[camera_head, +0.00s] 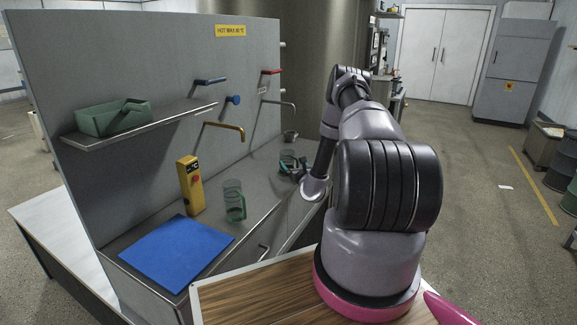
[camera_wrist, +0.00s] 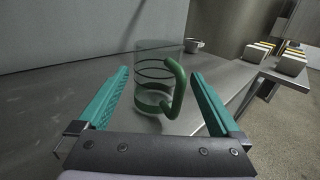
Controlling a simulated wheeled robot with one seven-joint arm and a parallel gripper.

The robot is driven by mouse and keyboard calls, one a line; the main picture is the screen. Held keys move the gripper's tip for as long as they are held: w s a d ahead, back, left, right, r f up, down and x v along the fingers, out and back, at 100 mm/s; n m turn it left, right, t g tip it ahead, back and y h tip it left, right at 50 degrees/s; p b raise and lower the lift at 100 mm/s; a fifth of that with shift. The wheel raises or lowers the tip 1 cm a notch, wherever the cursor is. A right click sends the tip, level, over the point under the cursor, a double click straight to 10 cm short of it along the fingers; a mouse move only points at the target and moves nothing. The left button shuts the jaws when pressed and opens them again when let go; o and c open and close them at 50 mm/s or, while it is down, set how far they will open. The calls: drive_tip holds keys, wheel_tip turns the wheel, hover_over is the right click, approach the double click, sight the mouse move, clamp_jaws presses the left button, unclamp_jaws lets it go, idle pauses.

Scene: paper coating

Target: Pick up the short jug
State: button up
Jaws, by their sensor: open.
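A clear jug with green bands and a green handle (camera_wrist: 152,88) stands upright in the wrist view, the handle facing right and toward me. It also shows in the head view (camera_head: 287,157), partly hidden by my gripper (camera_head: 293,167). In the wrist view my gripper (camera_wrist: 160,75) is open, one teal finger on each side of the jug. I cannot tell whether a finger touches it. A second, taller-looking clear greenish jug (camera_head: 233,196) stands nearer on the bench in the head view, beside the yellow device, apart from my gripper.
A grey panel behind carries taps (camera_head: 226,127) and a shelf (camera_head: 140,127) with a green tray (camera_head: 113,117). A small grey bowl (camera_wrist: 194,45) stands behind the jug.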

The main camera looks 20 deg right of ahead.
sight(289, 162)
drive_tip(key=w, duration=0.5)
drive_tip(key=shift+w+f, duration=0.1)
drive_tip(key=shift+f, duration=0.2)
drive_tip(key=shift+c, duration=0.3)
drive_tip(key=c, duration=1.3)
